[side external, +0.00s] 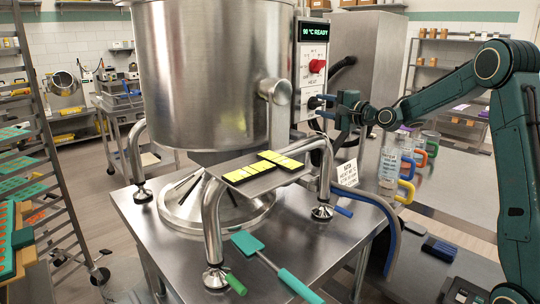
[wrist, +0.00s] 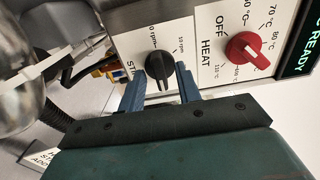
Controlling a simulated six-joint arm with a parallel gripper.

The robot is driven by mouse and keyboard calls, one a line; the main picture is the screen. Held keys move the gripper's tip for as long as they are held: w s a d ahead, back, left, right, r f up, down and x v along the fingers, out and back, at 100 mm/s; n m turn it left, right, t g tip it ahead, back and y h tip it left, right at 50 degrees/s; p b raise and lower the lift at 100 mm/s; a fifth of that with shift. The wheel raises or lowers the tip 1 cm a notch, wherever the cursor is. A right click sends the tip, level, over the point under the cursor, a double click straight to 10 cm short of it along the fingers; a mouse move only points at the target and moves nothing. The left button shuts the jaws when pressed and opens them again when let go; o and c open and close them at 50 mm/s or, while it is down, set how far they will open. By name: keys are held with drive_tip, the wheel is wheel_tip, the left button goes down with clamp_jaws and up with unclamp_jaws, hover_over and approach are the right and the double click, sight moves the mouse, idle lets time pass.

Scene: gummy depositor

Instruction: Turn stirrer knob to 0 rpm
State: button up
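The black stirrer knob (wrist: 159,66) is on the white control panel in the wrist view, under the "0 rpm" and "10 rpm" marks, which appear tilted. Its raised grip runs nearly up and down in the picture; I cannot tell clearly which mark it points to. My gripper (wrist: 160,82) has one blue finger on each side of the knob. The fingers are apart, with narrow gaps to the grip, and do not visibly clamp it. In the side external view my gripper (side external: 327,106) is at the panel's lower part and largely hides the knob.
The red HEAT knob (wrist: 242,48) is close to the right of my fingers in the wrist view. The display (side external: 314,31) reads "90 °C READY". A large steel kettle (side external: 200,75) stands left of the panel.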

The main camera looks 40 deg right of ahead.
drive_tip(key=shift+c, duration=0.4)
clamp_jaws()
